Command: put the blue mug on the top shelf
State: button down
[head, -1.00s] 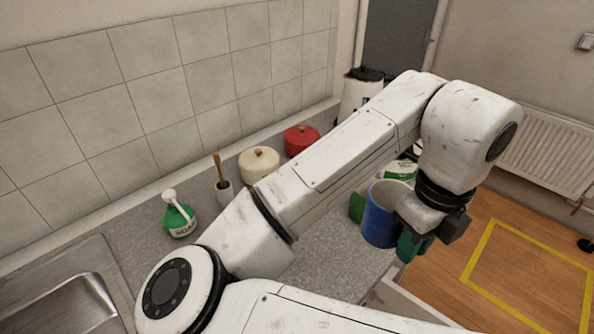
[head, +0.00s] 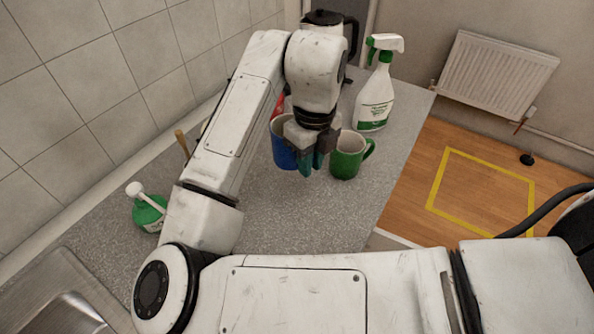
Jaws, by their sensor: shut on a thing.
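The blue mug (head: 283,153) is at the middle of the head view, over the grey counter, partly hidden by my gripper. My gripper (head: 310,162) points down, with teal fingertips, and is shut on the blue mug at its right side. I cannot tell whether the mug's base touches the counter. A green mug (head: 346,160) stands on the counter just right of my gripper. No shelf is in view.
A green and white spray bottle (head: 373,100) and a white kettle with a black lid (head: 325,20) stand behind. A green soap bottle (head: 149,212) is at left near the sink (head: 65,295). The counter (head: 300,215) in front is clear.

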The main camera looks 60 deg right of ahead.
jog(key=w+f, duration=0.3)
jog(key=shift+d+f, duration=0.25)
jog(key=shift+f, duration=0.1)
notch_tip(320, 180, down, 3)
jog(key=shift+w+p, duration=0.1)
jog(key=shift+p, duration=0.7)
jog(key=shift+f, duration=0.25)
jog(key=shift+f, duration=0.1)
jog(key=shift+f+b, duration=0.15)
jog(key=shift+b, duration=0.15)
jog(key=c, duration=1)
grip_release()
jog(key=shift+c, duration=0.2)
